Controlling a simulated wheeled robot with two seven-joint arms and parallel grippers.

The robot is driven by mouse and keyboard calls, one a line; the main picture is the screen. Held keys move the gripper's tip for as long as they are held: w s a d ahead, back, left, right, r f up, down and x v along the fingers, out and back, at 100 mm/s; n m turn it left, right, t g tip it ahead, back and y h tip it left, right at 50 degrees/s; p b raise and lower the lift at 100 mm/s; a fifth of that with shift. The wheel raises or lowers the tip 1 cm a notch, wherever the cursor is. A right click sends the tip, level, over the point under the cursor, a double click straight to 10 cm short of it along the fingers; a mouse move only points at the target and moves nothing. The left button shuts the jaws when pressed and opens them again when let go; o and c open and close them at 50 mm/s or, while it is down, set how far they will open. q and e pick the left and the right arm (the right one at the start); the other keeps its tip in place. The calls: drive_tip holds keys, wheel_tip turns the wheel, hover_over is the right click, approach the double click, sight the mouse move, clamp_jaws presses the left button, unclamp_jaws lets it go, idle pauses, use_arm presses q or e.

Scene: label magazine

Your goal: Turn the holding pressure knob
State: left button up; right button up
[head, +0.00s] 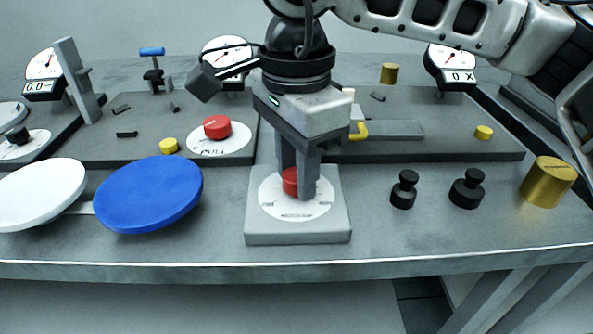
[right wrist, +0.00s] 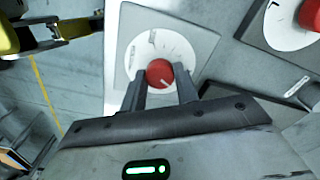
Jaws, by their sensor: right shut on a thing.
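The holding pressure knob is a red round knob (head: 291,181) on a white dial plate (head: 325,205), set on a grey square block (head: 297,238) near the front of the table. My right gripper (head: 299,184) reaches down from above and is shut on the knob, with a finger on either side of it. In the right wrist view the red knob (right wrist: 160,73) sits between the two fingertips (right wrist: 160,82), with a pale mark on its face. The fingers hide part of the knob in the head view.
A blue disc (head: 150,195) and a white disc (head: 42,193) stand left of the block. Two black knobbed weights (head: 403,190) (head: 467,188) and a brass cylinder (head: 548,182) stand to the right. Another red knob (head: 217,127) marked PULL sits behind.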

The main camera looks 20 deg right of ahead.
drive_tip(key=o, duration=1)
drive_tip(key=shift+c, duration=0.2)
wheel_tip(320, 180, up, 16)
drive_tip(key=p, duration=0.2)
drive_tip(key=shift+p, duration=0.3)
drive_tip(key=shift+f, duration=0.1)
